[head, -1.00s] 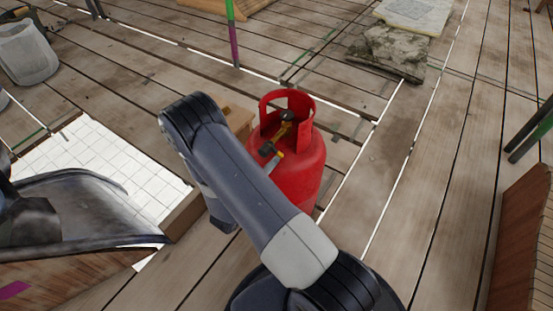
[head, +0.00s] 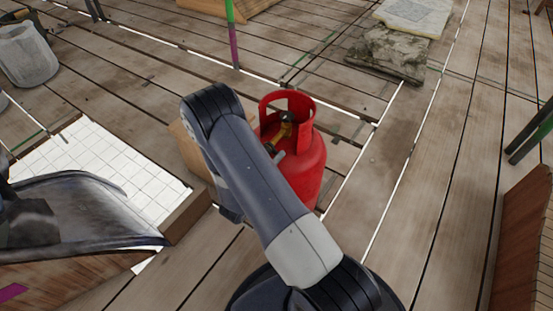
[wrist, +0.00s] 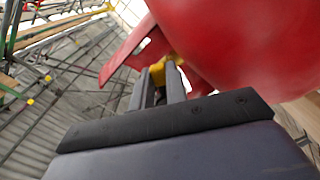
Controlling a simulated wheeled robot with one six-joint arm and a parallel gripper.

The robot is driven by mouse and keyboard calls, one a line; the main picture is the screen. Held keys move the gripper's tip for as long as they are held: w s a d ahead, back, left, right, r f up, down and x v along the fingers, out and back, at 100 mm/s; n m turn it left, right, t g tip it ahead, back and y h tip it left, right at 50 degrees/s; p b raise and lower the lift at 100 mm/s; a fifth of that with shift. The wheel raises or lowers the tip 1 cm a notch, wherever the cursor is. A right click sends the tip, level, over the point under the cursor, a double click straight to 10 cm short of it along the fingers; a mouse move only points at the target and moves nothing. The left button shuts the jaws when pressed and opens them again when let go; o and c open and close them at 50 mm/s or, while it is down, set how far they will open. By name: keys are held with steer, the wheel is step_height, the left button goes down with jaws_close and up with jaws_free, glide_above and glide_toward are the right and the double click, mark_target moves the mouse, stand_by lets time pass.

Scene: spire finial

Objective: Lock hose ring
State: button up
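The red gas cylinder (head: 305,165) stands upright on the planks in the head view, partly behind my arm. Its brass-coloured valve (head: 285,131) shows inside the collar, with small dark fittings beside it. In the wrist view, the red body (wrist: 230,45) fills the upper right. My gripper (wrist: 158,74) has its two grey fingers spaced apart, their tips at a yellow part (wrist: 168,72) by the collar. A dark piece shows between the fingers. I cannot tell whether they press on it. A hose ring is not clearly distinguishable. In the head view, my arm mostly hides the gripper.
A cardboard-coloured box (head: 190,150) sits left of the cylinder, partly behind my arm. A white tiled panel (head: 105,165) and a dark tray (head: 85,215) lie further left. Stone slabs (head: 390,52) lie at the back. The planks right of the cylinder are clear.

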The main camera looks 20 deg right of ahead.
jaws_close()
steer(key=shift+w+a+f+m+b, duration=0.15)
steer(key=shift+f+m+b, duration=0.25)
steer(key=shift+m+b, duration=0.35)
steer(key=shift+w+a+f+m+b, duration=0.15)
steer(key=shift+m+b, duration=0.3)
steer(key=shift+m, duration=0.5)
steer(key=o, duration=0.6)
jaws_free()
